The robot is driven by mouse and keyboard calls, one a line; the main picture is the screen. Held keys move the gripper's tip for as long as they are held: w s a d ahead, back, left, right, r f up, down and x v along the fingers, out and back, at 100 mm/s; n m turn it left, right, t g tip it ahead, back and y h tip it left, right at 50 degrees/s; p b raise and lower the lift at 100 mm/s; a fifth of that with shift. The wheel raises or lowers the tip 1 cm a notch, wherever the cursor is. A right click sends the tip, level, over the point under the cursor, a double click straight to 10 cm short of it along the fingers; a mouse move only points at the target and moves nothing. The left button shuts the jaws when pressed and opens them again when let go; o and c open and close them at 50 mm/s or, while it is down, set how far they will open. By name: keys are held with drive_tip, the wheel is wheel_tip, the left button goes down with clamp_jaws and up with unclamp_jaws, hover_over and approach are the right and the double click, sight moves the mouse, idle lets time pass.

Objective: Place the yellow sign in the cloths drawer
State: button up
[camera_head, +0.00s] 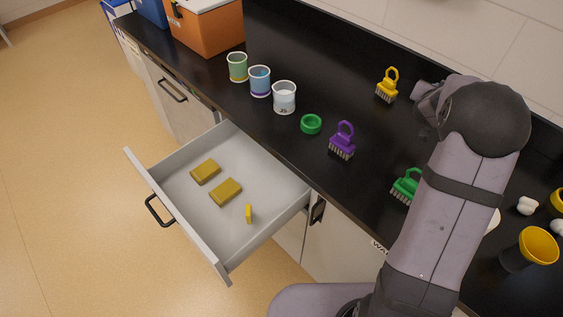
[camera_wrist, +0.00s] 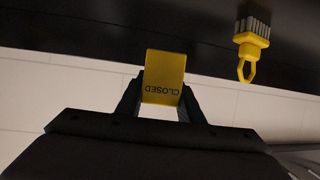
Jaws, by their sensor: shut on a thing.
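The yellow sign (camera_wrist: 164,68), with the word CLOSED on it, shows in the wrist view between the two dark fingers of my gripper (camera_wrist: 162,92). My gripper is shut on it. In the head view the gripper and the sign are hidden behind my own arm, over the counter side. The open drawer (camera_head: 180,238) is pulled out below the counter at the lower left of the head view. Two folded mustard-yellow cloths (camera_head: 205,172) (camera_head: 226,191) lie in it, and a small yellow piece (camera_head: 249,213) stands near its front right. The gripper is away from the drawer.
Along the black counter (camera_head: 310,60) stand several cups (camera_head: 260,82), a green ring (camera_head: 311,124), and purple (camera_head: 342,141), green (camera_head: 406,187) and yellow (camera_head: 387,87) brushes. The yellow brush also shows in the wrist view (camera_wrist: 251,40). The drawer floor has bare room around the cloths.

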drive_tip(key=w+a+r+n+t+y+b, duration=0.1)
drive_tip(key=w+a+n+y, duration=0.15)
drive_tip(key=a, duration=0.75)
drive_tip(key=w+a+n+t+y+b, duration=0.15)
drive_tip(key=w+a, duration=0.25)
drive_tip(key=a, duration=0.7)
drive_tip(key=s+a+n+y+b, duration=0.1)
drive_tip(key=a+n+y+b, duration=0.3)
drive_tip(key=a, duration=1.5)
drive_tip(key=n+g+y+b, duration=0.4)
drive_tip(key=n+y, duration=0.5)
drive_tip(key=y, duration=0.1)
hover_over(214, 225)
wheel_tip(214, 225, down, 13)
drive_tip(key=shift+t, duration=0.25)
wheel_tip(214, 225, down, 14)
drive_tip(key=shift+w+a+r+b, duration=0.1)
drive_tip(key=shift+r+b, duration=0.1)
drive_tip(key=shift+b, duration=0.2)
drive_tip(key=shift+c, duration=0.2)
drive_tip(key=shift+f, duration=2.15)
